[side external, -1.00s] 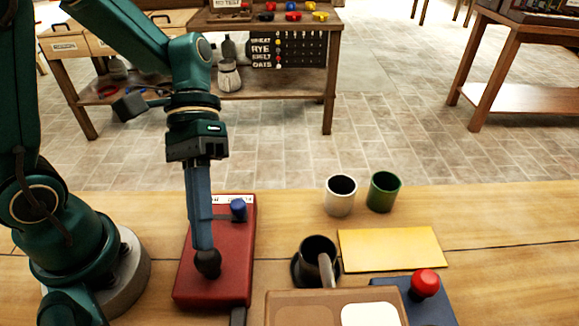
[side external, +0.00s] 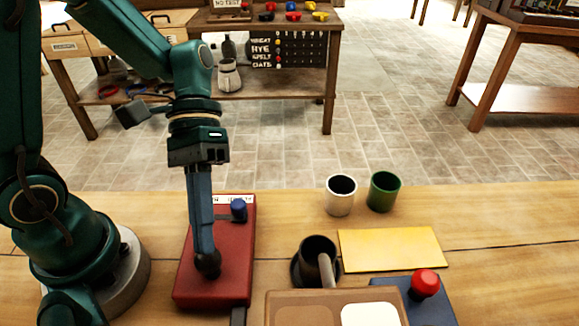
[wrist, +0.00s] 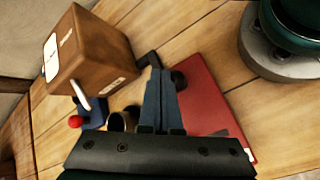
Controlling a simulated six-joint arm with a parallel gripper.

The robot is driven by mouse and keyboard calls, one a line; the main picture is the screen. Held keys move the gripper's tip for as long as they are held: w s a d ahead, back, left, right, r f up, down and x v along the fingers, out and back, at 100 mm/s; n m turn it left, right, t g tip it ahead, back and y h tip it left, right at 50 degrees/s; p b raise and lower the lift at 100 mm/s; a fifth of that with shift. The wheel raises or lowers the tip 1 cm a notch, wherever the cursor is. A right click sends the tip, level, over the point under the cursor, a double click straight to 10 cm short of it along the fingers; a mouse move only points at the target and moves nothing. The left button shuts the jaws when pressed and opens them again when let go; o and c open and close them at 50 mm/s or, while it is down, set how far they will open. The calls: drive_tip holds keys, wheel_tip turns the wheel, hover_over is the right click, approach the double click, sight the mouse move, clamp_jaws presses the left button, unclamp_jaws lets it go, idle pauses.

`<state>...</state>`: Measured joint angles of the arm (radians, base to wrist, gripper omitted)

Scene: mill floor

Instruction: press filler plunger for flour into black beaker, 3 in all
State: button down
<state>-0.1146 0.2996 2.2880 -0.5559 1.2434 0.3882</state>
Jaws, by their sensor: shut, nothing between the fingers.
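My gripper (side external: 205,250) is shut and empty, pointing down over the red base (side external: 228,240). Its fingertips are at the black round knob (side external: 208,266) on that base and appear to touch its top. The knob also shows beside the fingertips in the wrist view (wrist: 179,80). The black beaker (side external: 316,247) stands upright right of the red base, with a pale grey spout (side external: 327,270) reaching down over its mouth. I cannot see its contents. The brown filler box (side external: 283,306) is at the front; the wrist view shows it tall (wrist: 85,62).
A blue knob (side external: 239,209) stands at the red base's far end. A red knob (side external: 425,283) sits on a blue base (side external: 433,308) at front right. A white cup (side external: 340,203), green cup (side external: 384,196) and yellow mat (side external: 393,249) lie beyond the beaker. The table's far right is clear.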

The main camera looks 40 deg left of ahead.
drive_tip(key=shift+f, duration=0.9)
idle(0.8)
drive_tip(key=shift+r, duration=1.35)
drive_tip(key=shift+r, duration=2.5)
idle(0.4)
wheel_tip(320, 180, up, 4)
drive_tip(key=shift+f, duration=0.1)
idle(0.3)
